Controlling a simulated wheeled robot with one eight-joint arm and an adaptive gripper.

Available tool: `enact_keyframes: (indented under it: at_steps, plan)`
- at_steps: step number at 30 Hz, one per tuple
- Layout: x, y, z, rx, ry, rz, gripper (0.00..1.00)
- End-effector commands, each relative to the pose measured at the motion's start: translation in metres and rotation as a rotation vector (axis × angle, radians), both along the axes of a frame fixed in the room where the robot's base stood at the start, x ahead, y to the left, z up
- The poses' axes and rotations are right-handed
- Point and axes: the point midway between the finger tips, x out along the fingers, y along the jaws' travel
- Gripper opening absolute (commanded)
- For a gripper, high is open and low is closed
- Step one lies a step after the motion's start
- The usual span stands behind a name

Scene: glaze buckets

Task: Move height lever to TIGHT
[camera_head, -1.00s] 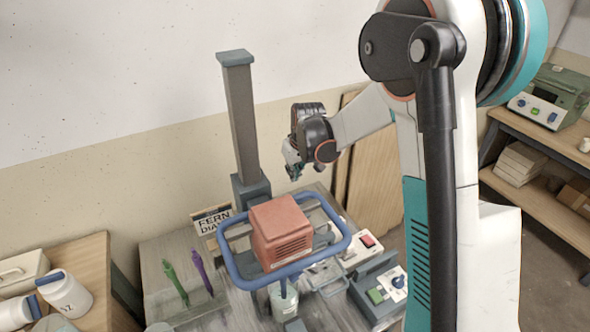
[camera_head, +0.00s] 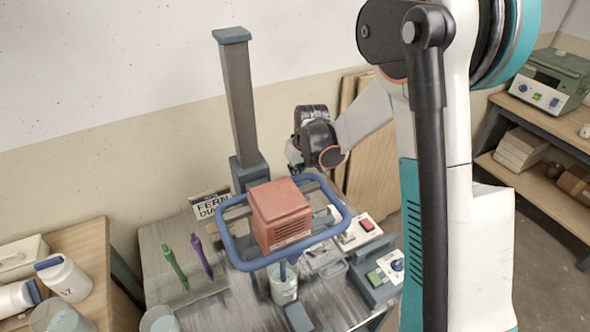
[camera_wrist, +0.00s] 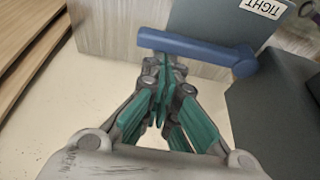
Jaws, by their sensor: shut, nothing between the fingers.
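The height lever (camera_wrist: 195,47) is a blue bar in the wrist view, running from upper left to a rounded end beside the grey block. A white TIGHT label (camera_wrist: 264,8) is on the grey block near that rounded end. My gripper (camera_wrist: 165,70) is shut and empty, with its teal fingertips right at the lever's near side; I cannot tell whether they touch. In the head view my gripper (camera_head: 293,157) is behind the blue ring frame, right of the mixer's column (camera_head: 238,100). The lever cannot be made out there.
The blue ring frame (camera_head: 240,263) surrounds a red motor housing (camera_head: 281,218) above a glass jar (camera_head: 284,285). Switch boxes (camera_head: 378,275) stand at right. Green and purple tools (camera_head: 175,265) and white jars (camera_head: 64,280) are at left. Wooden boards (camera_head: 368,150) lean on the wall.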

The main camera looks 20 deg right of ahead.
Motion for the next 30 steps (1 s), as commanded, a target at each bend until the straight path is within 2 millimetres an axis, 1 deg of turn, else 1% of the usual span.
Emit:
enact_keyframes:
  at_steps: [20,30]
  plan:
    - [-0.008,-0.005,-0.001,0.0,0.0,-0.001,0.0]
    - [-0.025,-0.01,-0.001,0.0,0.0,0.0,0.0]
